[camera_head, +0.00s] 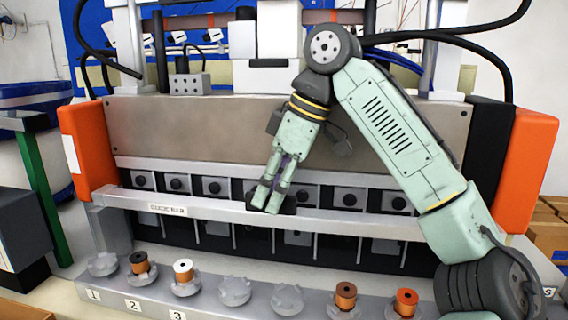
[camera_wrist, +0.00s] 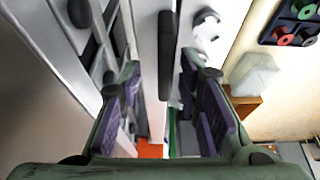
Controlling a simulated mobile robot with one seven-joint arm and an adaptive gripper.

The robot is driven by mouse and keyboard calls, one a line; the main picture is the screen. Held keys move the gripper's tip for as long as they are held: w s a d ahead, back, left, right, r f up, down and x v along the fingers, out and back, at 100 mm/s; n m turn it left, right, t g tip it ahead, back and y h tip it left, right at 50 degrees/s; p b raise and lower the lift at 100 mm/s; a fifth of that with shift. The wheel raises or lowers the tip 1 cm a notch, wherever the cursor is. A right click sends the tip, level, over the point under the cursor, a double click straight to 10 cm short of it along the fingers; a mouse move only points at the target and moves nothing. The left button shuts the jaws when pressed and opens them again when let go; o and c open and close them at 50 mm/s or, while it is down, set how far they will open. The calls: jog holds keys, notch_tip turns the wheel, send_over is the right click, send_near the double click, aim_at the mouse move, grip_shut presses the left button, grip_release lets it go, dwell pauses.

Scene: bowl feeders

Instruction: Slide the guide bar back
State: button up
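The guide bar (camera_head: 360,222) is a long pale rail, labelled at its left end, running across the front of the machine. It also shows in the wrist view (camera_wrist: 146,40), running lengthwise, with a dark elongated grip (camera_wrist: 167,70) along it. My gripper (camera_head: 268,200) is at the bar near its middle, pointing down. In the wrist view my gripper (camera_wrist: 163,85) has its two fingers well apart, with the bar and dark grip seen in the gap between them. Whether a finger touches the bar cannot be told. The fingertips partly hide the bar in the head view.
A ledge (camera_head: 110,295) in front of the bar carries several round holders, some with spools, such as a copper one (camera_head: 345,295). Orange end blocks (camera_head: 90,150) flank the machine. Dark slots with knobs (camera_head: 178,184) lie behind the bar.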

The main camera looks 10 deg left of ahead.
jog(key=v, duration=1.1)
jog(key=shift+d, duration=0.1)
